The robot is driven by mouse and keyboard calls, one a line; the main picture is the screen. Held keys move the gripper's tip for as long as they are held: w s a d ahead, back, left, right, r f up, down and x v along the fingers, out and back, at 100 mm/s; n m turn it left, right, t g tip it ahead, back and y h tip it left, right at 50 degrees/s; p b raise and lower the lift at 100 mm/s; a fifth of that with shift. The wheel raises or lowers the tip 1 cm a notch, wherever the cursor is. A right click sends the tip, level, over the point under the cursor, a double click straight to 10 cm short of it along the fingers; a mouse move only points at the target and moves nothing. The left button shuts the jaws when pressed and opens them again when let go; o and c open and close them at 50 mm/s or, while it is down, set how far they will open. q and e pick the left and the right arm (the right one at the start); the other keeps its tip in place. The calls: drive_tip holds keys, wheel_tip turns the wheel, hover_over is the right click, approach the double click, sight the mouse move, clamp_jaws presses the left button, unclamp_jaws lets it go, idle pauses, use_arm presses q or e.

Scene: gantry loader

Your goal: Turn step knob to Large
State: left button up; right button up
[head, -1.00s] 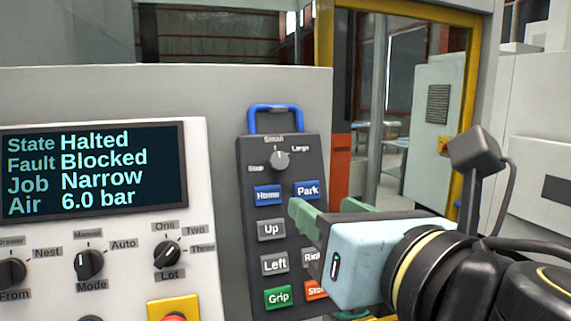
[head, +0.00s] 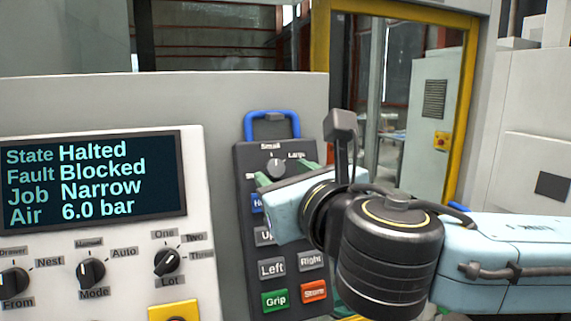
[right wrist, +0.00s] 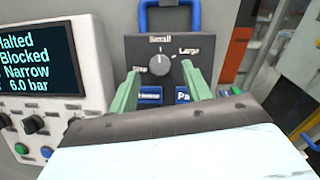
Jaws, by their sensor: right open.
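The step knob (head: 276,168) is a small grey round knob at the top of the dark pendant panel (head: 239,210). In the right wrist view the knob (right wrist: 159,67) has its white mark upward, toward the label Small (right wrist: 160,38). The label Large (right wrist: 189,51) is to its upper right, and a label reading Step is at its left. My right gripper (head: 284,174) is open, its green fingers pointing at the panel. In the right wrist view the fingertips (right wrist: 160,71) lie either side of the knob; contact cannot be told. My left gripper is not in view.
Below the knob are blue, grey, green and orange buttons, partly hidden by my right gripper. A blue handle (head: 271,116) rises above the panel. At left, a display (head: 90,178) reads Halted, Blocked, Narrow, 6.0 bar, over several black selector knobs. A yellow-framed doorway (head: 321,60) stands behind.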

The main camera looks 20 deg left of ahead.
drive_tip(key=shift+x, duration=0.95)
drive_tip(key=c, duration=1)
